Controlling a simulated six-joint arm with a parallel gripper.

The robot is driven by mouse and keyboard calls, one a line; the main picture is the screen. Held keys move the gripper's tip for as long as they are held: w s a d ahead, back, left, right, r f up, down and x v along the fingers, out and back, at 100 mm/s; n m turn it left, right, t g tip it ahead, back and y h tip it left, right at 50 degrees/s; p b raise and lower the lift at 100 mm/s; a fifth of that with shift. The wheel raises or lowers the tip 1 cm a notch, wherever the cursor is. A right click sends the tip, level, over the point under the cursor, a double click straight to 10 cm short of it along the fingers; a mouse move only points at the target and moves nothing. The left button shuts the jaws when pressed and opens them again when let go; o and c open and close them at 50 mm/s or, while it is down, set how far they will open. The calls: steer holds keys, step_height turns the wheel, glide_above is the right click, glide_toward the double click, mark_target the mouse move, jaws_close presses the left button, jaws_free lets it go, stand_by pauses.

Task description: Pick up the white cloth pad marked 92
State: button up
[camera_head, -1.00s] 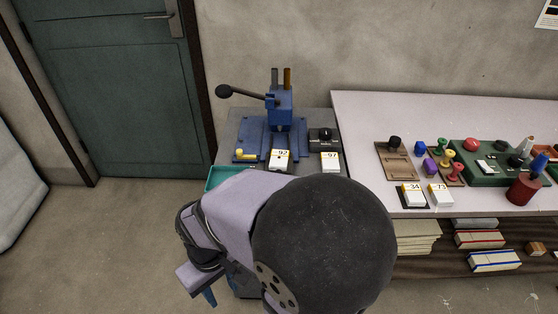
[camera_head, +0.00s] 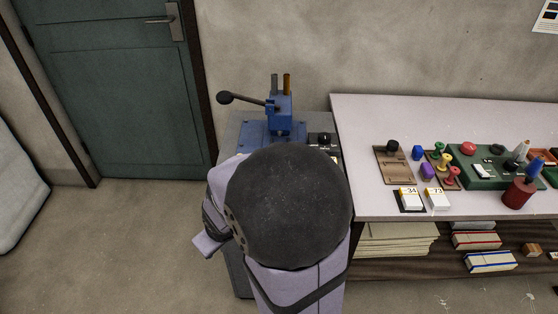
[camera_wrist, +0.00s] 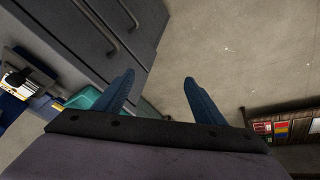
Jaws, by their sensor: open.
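The white pad marked 92 is hidden behind my arm in the head view. A white piece (camera_wrist: 40,83) with a dark round part beside it shows at the left edge of the wrist view; I cannot read its mark. My gripper (camera_wrist: 159,85) is open and empty, its two blue fingers apart above bare floor and beside a grey cabinet. In the head view my gripper is hidden by the arm.
A blue lever press (camera_head: 281,110) stands on a grey cabinet (camera_wrist: 70,30), partly behind my arm. A teal tray (camera_wrist: 82,97) is close to the left finger. The white table (camera_head: 375,115) at right holds stamps and pads marked 34 (camera_head: 411,200) and 73 (camera_head: 437,200).

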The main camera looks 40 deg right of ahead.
steer(key=w+d+r+n+t+p, duration=0.1)
steer(key=w+d+r+t+p, duration=0.1)
steer(key=w+d+r+t, duration=0.4)
steer(key=d+m+h, duration=0.1)
steer(key=d+m, duration=0.1)
steer(key=d, duration=0.1)
steer(key=w+d+m+h, duration=0.1)
steer(key=d+m+h, duration=0.1)
steer(key=w+d+r+m+h, duration=0.1)
steer(key=d+m+h, duration=0.1)
steer(key=d, duration=0.1)
steer(key=shift+d+m+p, duration=0.35)
steer(key=shift+m, duration=0.05)
steer(key=s+d+m+h, duration=0.1)
steer(key=d, duration=0.1)
steer(key=s+d+m+g+h, duration=0.1)
steer(key=s+d+m, duration=0.1)
steer(key=s+d+m+h, duration=0.1)
steer(key=d, duration=0.1)
steer(key=shift+s+d+f+m+g+h, duration=0.2)
steer(key=shift+d+m+g+h, duration=0.1)
steer(key=shift+g+h, duration=0.1)
steer(key=shift+s+d+f, duration=0.1)
steer(key=shift+s+d, duration=0.15)
steer(key=shift+s, duration=0.1)
steer(key=shift+x, duration=1.1)
steer(key=shift+w+f, duration=0.1)
steer(key=shift+p+x, duration=0.65)
steer(key=shift+x, duration=1.8)
steer(key=shift+w+a, duration=0.1)
